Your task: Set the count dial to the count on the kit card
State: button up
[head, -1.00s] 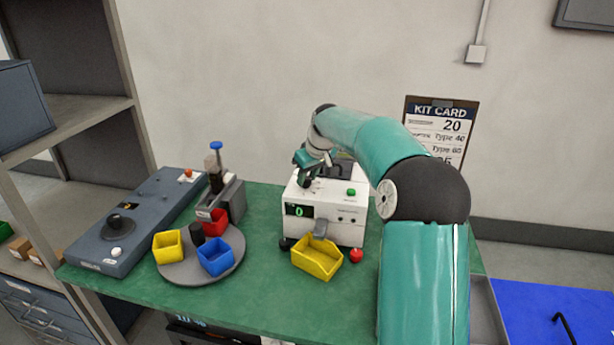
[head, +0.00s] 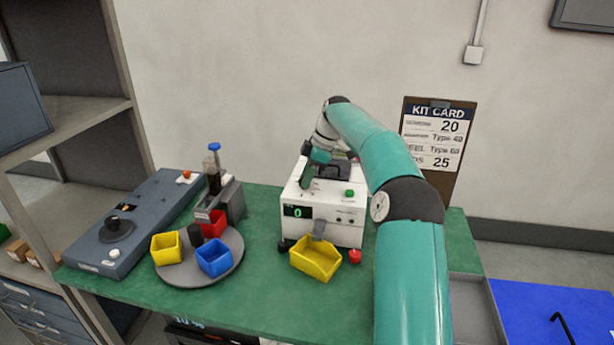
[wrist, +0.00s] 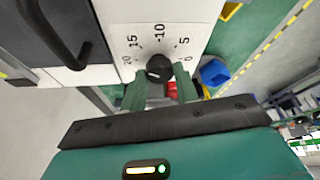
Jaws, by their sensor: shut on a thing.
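The count dial is a black knob (wrist: 158,68) on a white face printed 0, 5, 10, 15 and 20. My gripper (wrist: 159,74) is shut on the knob, one green finger on each side. The knob's pointer is too small to read. In the head view my gripper (head: 309,172) is over the top left of the white counter machine (head: 338,231), and the knob cannot be made out there. The machine's green display (head: 297,212) reads 0. The kit card (head: 436,135) on the wall shows 20 in its top row and 25 in its bottom row.
A yellow bin (head: 316,260) stands under the machine's spout, beside a red knob (head: 354,256). A round grey tray (head: 190,277) with yellow, blue and red bins is to the left. A long grey-blue unit (head: 135,225) lies farther left. The green table's front is clear.

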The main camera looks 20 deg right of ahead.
jog(key=n+g, duration=0.1)
jog(key=n, duration=0.1)
jog(key=n+g, duration=0.1)
jog(key=n, duration=0.2)
jog(key=shift+w+f, duration=0.1)
jog(key=shift+w, duration=0.1)
jog(key=shift+n, duration=0.5)
jog(key=o, duration=1)
jog(key=shift+c, duration=0.2)
